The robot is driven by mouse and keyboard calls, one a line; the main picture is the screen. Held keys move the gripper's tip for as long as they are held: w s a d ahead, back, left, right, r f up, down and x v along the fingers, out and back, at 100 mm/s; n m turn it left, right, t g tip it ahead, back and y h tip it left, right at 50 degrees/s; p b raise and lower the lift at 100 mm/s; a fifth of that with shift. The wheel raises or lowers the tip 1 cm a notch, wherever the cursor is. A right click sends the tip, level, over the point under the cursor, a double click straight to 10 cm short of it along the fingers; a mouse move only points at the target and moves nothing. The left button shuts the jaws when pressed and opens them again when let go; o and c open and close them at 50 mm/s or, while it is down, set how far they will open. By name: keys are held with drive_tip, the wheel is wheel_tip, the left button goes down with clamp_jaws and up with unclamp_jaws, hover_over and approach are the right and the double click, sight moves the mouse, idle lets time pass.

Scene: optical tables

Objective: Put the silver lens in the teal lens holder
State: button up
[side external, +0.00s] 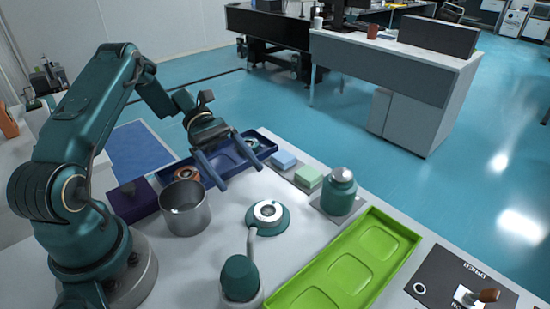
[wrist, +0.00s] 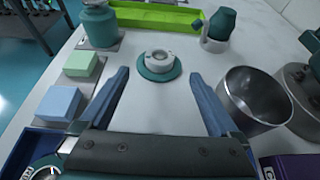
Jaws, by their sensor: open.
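The teal lens holder (side external: 281,222) is a low round disc on the white table; it also shows in the wrist view (wrist: 145,73), ahead of my fingers. A silver ring that looks like the silver lens (side external: 267,210) lies flat at its centre; it shows in the wrist view too (wrist: 158,60). I cannot tell how deep it is seated. My gripper (side external: 240,177) is open and empty, above the table, behind and apart from the holder in the side view. In the wrist view its two blue fingers (wrist: 160,74) are spread wide.
A metal cup (side external: 185,210), a purple box (side external: 133,201), a teal bottle (side external: 338,194), blue and green blocks (side external: 308,178) and a green tray (side external: 345,262) surround the holder. A teal-capped stand (side external: 240,280) is close in front.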

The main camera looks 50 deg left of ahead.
drive_tip(key=v, duration=0.2)
drive_tip(key=shift+a, duration=0.3)
drive_tip(key=shift+a+r, duration=0.1)
drive_tip(key=shift+r, duration=0.25)
drive_tip(key=s+d+r+m+t+y, duration=0.5)
drive_tip(key=s+d+r+m+y, duration=0.4)
drive_tip(key=m, duration=0.9)
drive_tip(key=s+r+y, duration=0.1)
drive_tip(key=s+y, duration=0.2)
drive_tip(key=y, duration=0.1)
drive_tip(key=shift+d+r+t, duration=0.2)
drive_tip(key=shift+r+t, duration=0.1)
